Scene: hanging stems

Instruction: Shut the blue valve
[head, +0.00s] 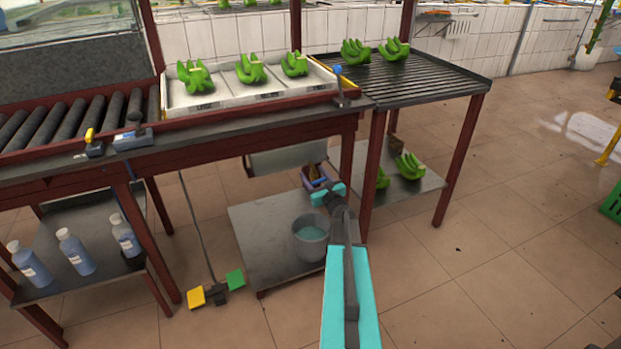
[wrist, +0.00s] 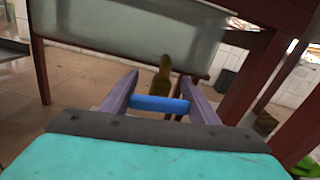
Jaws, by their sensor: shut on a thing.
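The blue valve handle (wrist: 160,104) is a short blue bar lying crosswise between the two purple fingers of my gripper (wrist: 159,82) in the wrist view. The fingers are shut on its two ends. The brass valve body (wrist: 162,76) rises just beyond the bar, in front of a grey metal tank (wrist: 125,28). In the head view my gripper (head: 318,184) is under the table beside the brass body (head: 313,171). The handle's exact turn is hard to judge there.
A grey bucket with bluish liquid (head: 311,240) stands below on a low metal shelf (head: 262,262). Dark red table legs (head: 348,150) stand close on the right. Green bananas (head: 410,166) lie on a right shelf. Yellow and green pedals (head: 215,290) lie on the floor.

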